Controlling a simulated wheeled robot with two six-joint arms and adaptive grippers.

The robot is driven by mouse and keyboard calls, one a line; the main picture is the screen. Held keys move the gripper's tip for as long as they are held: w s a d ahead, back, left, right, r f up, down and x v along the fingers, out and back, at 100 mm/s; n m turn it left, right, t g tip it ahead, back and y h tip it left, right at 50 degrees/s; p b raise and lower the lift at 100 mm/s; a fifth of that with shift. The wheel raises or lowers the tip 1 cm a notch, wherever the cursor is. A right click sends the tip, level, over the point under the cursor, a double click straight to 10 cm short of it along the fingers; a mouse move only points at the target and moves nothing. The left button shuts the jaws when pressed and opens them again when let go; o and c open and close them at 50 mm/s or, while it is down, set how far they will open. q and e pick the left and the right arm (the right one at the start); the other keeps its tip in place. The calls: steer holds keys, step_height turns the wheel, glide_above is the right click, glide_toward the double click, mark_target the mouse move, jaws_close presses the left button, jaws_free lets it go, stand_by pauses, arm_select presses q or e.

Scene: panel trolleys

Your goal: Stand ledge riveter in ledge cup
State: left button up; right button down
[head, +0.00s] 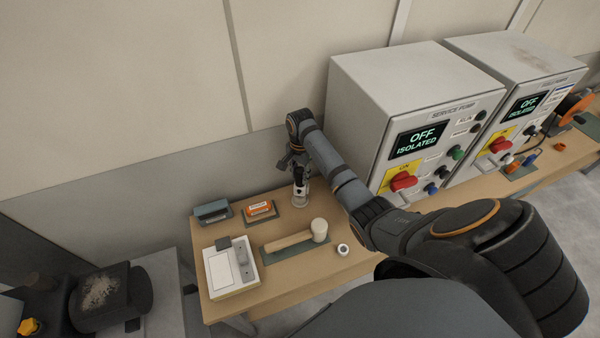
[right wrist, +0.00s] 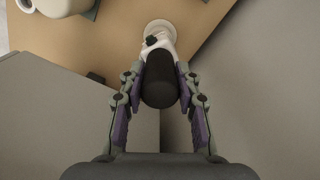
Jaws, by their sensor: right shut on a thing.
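My right gripper (head: 297,163) is at the back of the wooden bench, close to the wall and left of the service pump cabinet. It is shut on the riveter (head: 300,186), which hangs roughly upright below it. In the right wrist view the riveter (right wrist: 160,82) shows its black handle between the fingers and a white part beyond. The pale round cup (head: 299,201) is directly under the riveter, and its rim also shows in the right wrist view (right wrist: 158,24). I cannot tell whether the riveter's lower end is inside the cup or just above it. My left gripper is not in view.
A mallet (head: 298,238) lies on a dark mat in front, with a white ring (head: 343,249) beside it. An orange block (head: 260,209), a grey block (head: 212,211) and a white tray (head: 231,270) stand left. The service pump cabinet (head: 370,85) stands close on the right.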

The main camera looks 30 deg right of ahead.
steer(key=shift+f, duration=0.3)
steer(key=c, duration=1)
jaws_free()
steer(key=shift+o, duration=0.7)
step_height(320, 180, up, 8)
steer(key=shift+f, duration=0.2)
